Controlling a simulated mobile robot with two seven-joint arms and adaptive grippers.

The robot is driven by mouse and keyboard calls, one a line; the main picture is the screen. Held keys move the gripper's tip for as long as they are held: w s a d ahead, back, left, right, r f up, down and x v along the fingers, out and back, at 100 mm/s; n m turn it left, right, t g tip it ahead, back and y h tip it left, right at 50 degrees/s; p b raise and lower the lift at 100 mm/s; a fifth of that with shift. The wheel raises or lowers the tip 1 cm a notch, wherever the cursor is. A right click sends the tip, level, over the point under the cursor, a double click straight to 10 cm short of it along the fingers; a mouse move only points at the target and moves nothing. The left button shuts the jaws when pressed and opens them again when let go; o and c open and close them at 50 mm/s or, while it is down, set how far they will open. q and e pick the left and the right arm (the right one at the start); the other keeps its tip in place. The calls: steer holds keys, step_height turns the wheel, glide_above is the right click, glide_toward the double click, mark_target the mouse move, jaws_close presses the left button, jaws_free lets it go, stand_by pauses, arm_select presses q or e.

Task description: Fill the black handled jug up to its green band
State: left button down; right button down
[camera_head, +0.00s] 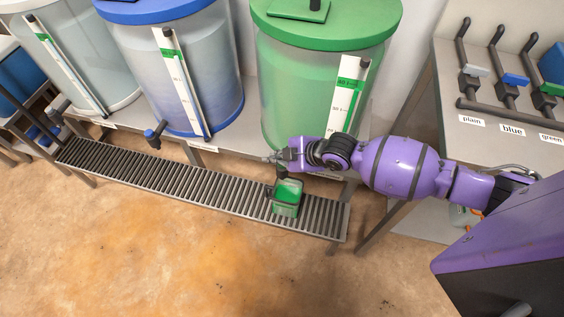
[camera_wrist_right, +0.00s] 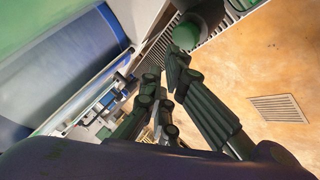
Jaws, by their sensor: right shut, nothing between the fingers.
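The jug (camera_head: 287,197) stands upright on the roller rack in front of the green tank (camera_head: 312,95). Its lower body looks green, with a dark handle and rim; I cannot tell a green band from green liquid. My right gripper (camera_head: 270,157) is shut and empty, just above and left of the jug, by the tank's lower front. It hides the green tank's outlet. In the right wrist view its dark fingers (camera_wrist_right: 172,75) are close together, and a dark green rounded thing (camera_wrist_right: 188,35) lies beyond them, unclear in kind. My left gripper is not in view.
A blue tank (camera_head: 190,70) and a clear tank (camera_head: 90,65) stand left of the green one, with gauge strips. The roller rack (camera_head: 170,180) is bare left of the jug. Labelled plain, blue and green valves (camera_head: 510,95) sit on the right bench. The front floor is clear.

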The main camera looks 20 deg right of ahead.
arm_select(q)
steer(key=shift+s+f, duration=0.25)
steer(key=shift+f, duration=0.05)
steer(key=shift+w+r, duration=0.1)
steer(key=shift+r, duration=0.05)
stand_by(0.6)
arm_select(e)
steer(key=shift+f, duration=0.25)
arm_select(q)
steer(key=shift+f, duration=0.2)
arm_select(e)
steer(key=shift+f, duration=0.2)
arm_select(q)
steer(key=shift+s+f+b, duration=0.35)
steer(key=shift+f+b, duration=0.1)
steer(key=shift+b, duration=0.05)
arm_select(e)
steer(key=shift+f, duration=0.6)
stand_by(1.8)
